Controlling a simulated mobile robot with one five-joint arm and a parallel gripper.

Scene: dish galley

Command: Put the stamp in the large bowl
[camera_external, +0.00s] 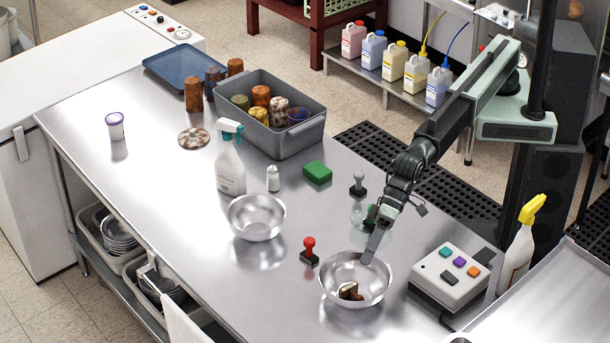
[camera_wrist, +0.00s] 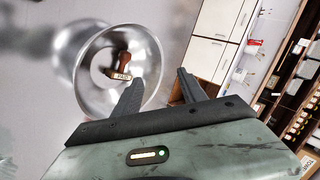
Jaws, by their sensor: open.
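A stamp with a brown handle (camera_external: 348,291) lies tilted inside the front steel bowl (camera_external: 328,283). In the wrist view the stamp (camera_wrist: 122,66) rests on the floor of the bowl (camera_wrist: 87,86), its lettered block showing. This bowl looks slightly larger than the other steel bowl (camera_external: 257,218) to its left. My gripper (camera_external: 369,258) is over the back right rim of the front bowl, pointing down.
A red-handled stamp (camera_external: 309,252) stands between the bowls. A grey-handled stamp (camera_external: 358,186) stands farther back. A button box (camera_external: 450,275) is right of the front bowl. A spray bottle (camera_external: 230,165), shaker (camera_external: 273,179), green sponge (camera_external: 317,173) and grey bin (camera_external: 285,145) stand behind. The table's left side is mostly clear.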

